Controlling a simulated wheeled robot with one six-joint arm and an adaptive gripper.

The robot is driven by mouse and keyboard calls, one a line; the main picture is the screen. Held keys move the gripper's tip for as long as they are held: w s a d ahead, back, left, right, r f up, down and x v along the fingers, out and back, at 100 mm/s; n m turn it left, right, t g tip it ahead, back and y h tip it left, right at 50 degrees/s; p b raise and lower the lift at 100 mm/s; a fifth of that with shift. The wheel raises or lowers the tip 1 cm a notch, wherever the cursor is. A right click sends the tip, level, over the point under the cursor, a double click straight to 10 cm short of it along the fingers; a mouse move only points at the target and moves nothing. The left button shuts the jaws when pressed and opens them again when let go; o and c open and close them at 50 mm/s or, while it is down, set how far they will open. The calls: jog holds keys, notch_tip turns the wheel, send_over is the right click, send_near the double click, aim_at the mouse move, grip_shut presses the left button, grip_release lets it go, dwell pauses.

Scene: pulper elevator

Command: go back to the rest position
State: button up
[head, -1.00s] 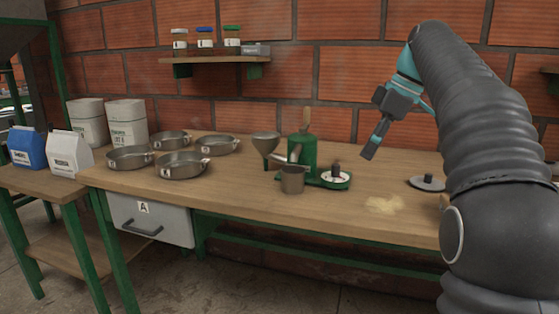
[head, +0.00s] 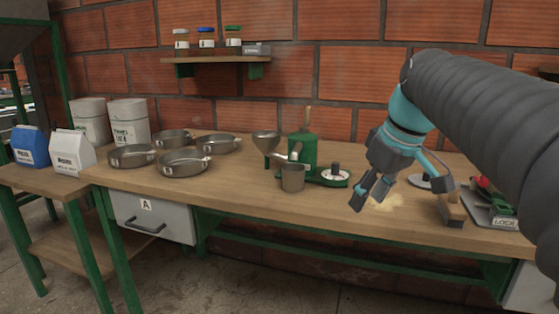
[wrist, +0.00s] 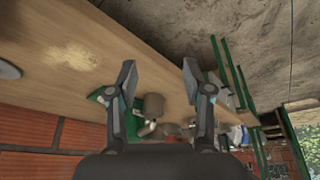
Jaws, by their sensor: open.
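My gripper (head: 371,194) hangs above the right half of the wooden workbench (head: 240,205), pointing down and to the left. Its fingers are apart with nothing between them. In the wrist view, the two open fingers of my gripper (wrist: 158,70) reach over the bench edge, and the floor lies beyond. My arm comes in from the right side of the head view and hides part of the bench's right end.
A green pulper (head: 303,150) and metal cup (head: 293,177) stand left of my gripper. Pale powder (head: 388,202) lies beneath it. A wooden block (head: 452,210) and a device labelled LOCK (head: 503,222) are at right. Several pans (head: 184,164) stand at left.

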jog(key=s+f+m+t+h, duration=0.2)
jog(key=s+f+m, duration=0.4)
jog(key=s+f, duration=1.1)
notch_tip(320, 180, down, 2)
jog(key=shift+s+a+f, duration=0.1)
jog(key=shift+s+a, duration=0.05)
jog(key=shift+a, duration=0.1)
